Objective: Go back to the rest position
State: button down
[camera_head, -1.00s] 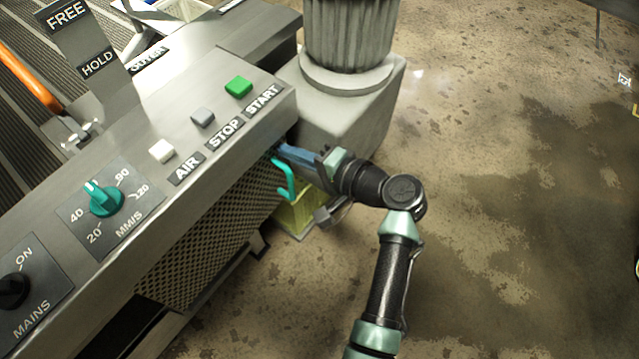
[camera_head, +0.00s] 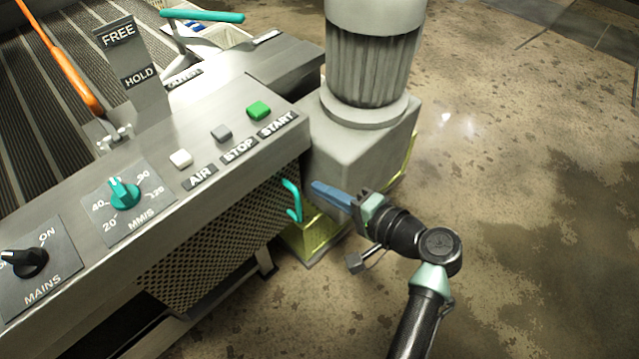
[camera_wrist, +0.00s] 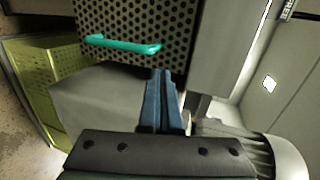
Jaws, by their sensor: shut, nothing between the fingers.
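My gripper (camera_head: 318,188) is at the right end of the control panel, in front of the grey motor housing. Its blue fingers are shut together with nothing between them. In the wrist view my gripper (camera_wrist: 160,75) points toward the perforated metal guard (camera_wrist: 130,20). A teal handle (camera_head: 293,200) on the guard is just left of the fingertips, apart from them as seen in the head view; the handle (camera_wrist: 122,45) also shows in the wrist view, left of the fingers.
The control panel (camera_head: 75,245) carries the green START button (camera_head: 258,110), a teal speed knob (camera_head: 123,193) and the black MAINS switch (camera_head: 28,262). A grey motor (camera_head: 372,70) stands behind my gripper. A yellow-green perforated part (camera_head: 315,240) is below. The floor (camera_head: 540,200) at right is clear.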

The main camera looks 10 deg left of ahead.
jog(key=p+v, duration=0.1)
jog(key=v, duration=0.6)
jog(key=shift+s, duration=0.2)
jog(key=w+r+n+t+h, duration=0.3)
jog(key=w+r+t+h, duration=0.15)
jog(key=r, duration=0.85)
jog(key=w+r+n+t+h, duration=0.25)
jog(key=w+r+t, duration=0.2)
jog(key=r, duration=0.85)
jog(key=s+r+t+h+p, duration=0.1)
jog(key=s+r+t+h, duration=0.15)
jog(key=s+r, duration=0.6)
jog(key=s+a+r+n+t+h+p, duration=0.1)
jog(key=s+r+t, duration=0.25)
jog(key=r, duration=0.95)
jog(key=s+r+t+h+p, duration=0.15)
jog(key=s+r+t, duration=0.3)
jog(key=r, duration=0.55)
notch_tip(320, 180, up, 22)
jog(key=p, duration=2.1)
jog(key=shift+w+a+p, duration=0.15)
jog(key=shift+a+p, duration=0.1)
jog(key=shift+p, duration=0.15)
